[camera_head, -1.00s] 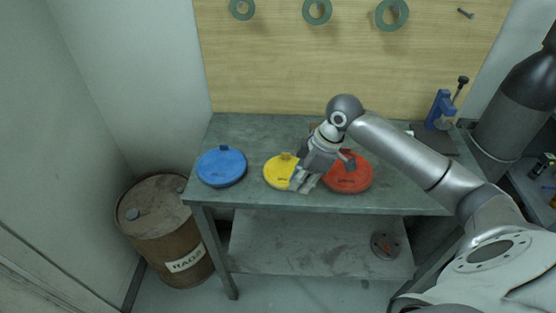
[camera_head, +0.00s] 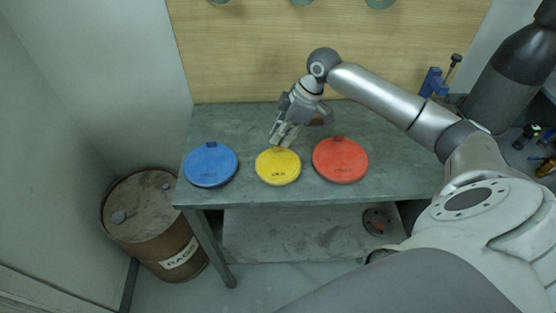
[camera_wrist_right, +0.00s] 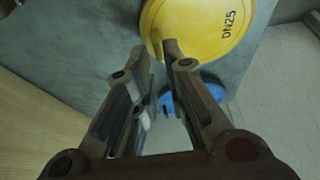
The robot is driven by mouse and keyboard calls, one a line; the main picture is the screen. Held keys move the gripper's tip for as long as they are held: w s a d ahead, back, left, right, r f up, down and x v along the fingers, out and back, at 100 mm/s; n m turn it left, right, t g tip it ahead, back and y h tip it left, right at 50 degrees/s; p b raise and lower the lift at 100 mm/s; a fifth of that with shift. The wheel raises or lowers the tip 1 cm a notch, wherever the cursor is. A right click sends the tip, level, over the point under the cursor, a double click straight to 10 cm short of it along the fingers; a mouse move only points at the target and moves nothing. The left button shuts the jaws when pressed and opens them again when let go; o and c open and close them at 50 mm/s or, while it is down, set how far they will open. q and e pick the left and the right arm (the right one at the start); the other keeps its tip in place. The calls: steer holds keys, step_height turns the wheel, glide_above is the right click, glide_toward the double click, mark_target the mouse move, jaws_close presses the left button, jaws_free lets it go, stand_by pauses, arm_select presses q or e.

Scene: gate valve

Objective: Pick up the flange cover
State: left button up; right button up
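Three round flange covers lie flat in a row on the grey workbench. A blue cover (camera_head: 211,165) is at the left, a yellow one (camera_head: 278,166) in the middle and a red one (camera_head: 340,160) at the right. My right gripper (camera_head: 282,138) points down at the back edge of the yellow cover and hides its tab. In the right wrist view its fingers (camera_wrist_right: 155,58) are apart with nothing held between them. One fingertip overlaps the rim of the yellow cover (camera_wrist_right: 205,22), marked DN25; contact cannot be told. The blue cover (camera_wrist_right: 205,97) shows beyond. My left gripper is out of view.
The workbench (camera_head: 235,120) stands against a wooden panel (camera_head: 250,60) with hanging rings. A blue vise (camera_head: 432,82) and a dark cylinder (camera_head: 510,75) are at the right. A rusty barrel (camera_head: 150,225) stands left of the bench. The bench behind the blue cover is clear.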

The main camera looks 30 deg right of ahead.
mark_target(278, 162)
steer(key=x, duration=0.3)
steer(key=shift+f+p, duration=0.2)
steer(key=shift+p, duration=0.15)
steer(key=shift+c, duration=1.2)
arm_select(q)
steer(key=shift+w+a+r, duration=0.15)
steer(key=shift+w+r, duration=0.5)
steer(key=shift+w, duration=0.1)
arm_select(e)
jaws_close()
steer(key=shift+r, duration=0.1)
